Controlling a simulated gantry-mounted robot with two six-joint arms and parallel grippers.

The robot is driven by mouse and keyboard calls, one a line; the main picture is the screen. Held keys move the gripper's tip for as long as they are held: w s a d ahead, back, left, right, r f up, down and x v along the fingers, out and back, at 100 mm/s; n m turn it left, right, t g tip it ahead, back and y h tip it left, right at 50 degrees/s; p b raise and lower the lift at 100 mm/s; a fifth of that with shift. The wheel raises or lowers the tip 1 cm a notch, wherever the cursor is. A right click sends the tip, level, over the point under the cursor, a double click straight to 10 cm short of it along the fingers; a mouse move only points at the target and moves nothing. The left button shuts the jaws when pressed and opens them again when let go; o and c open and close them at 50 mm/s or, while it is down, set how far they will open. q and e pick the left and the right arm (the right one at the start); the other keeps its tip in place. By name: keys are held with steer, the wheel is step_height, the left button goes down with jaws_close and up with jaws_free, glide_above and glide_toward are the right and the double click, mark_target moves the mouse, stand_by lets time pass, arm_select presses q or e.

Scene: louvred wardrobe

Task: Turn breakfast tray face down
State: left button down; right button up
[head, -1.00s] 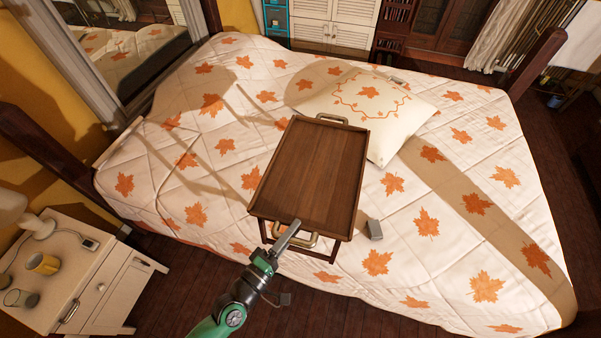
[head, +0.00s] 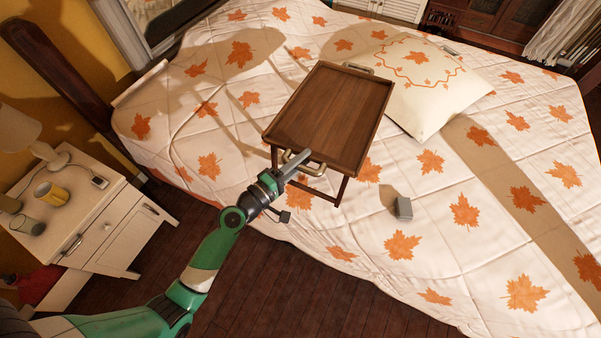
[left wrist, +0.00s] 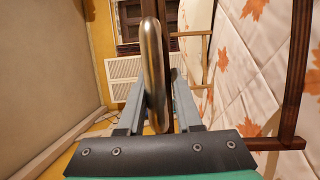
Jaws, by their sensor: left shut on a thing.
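The breakfast tray (head: 335,112) is brown wood with a raised rim, metal handles and folding-style legs below. It is face up over the bed, its flat top showing. My left gripper (head: 297,165) is shut on the tray's near metal handle (head: 287,157). In the left wrist view the handle (left wrist: 153,60) runs between the two grey fingers of my left gripper (left wrist: 158,95). Dark wooden leg parts (left wrist: 290,90) show at the right there. I cannot tell whether the feet touch the bed. My right gripper is not in view.
The bed (head: 350,235) has a leaf-patterned quilt. A pillow (head: 435,90) lies right of the tray. A small grey block (head: 403,208) lies on the quilt.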

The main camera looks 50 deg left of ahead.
arm_select(q)
step_height(320, 180, down, 7)
steer(key=w+a+b, duration=0.1)
steer(key=a+b, duration=0.1)
steer(key=b, duration=0.3)
steer(key=c, duration=1)
jaws_free()
steer(key=shift+w+f, duration=0.1)
steer(key=o, duration=0.4)
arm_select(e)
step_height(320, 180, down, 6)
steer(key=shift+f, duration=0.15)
arm_select(q)
steer(key=shift+r, duration=0.25)
